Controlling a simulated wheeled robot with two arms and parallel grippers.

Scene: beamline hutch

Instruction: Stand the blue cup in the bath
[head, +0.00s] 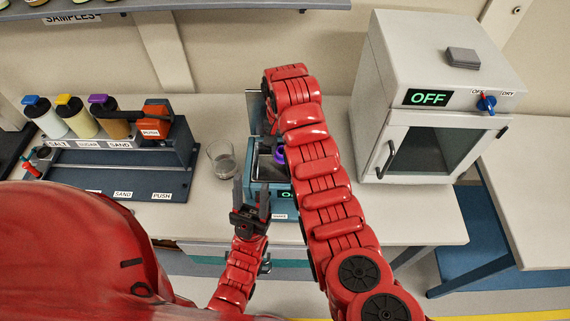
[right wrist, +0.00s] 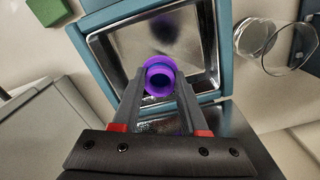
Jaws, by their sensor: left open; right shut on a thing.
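A small round purple cup (right wrist: 158,76), purple rather than plain blue, is between the fingertips of my right gripper (right wrist: 160,84), which is shut on it. In the right wrist view it is over the shiny metal basin of the blue-framed bath (right wrist: 112,46). I cannot tell whether it touches the basin floor. In the head view the cup (head: 280,155) shows in part beside my right arm, which hides much of the bath (head: 258,172). My left gripper (head: 251,187) is open and empty in front of the bath's left side.
A clear glass beaker (head: 222,160) stands left of the bath, near my left gripper. A rack (head: 130,180) with several coloured-lid bottles is further left. A white oven (head: 440,110) reading OFF is at the right. A green block (right wrist: 48,10) lies near the bath.

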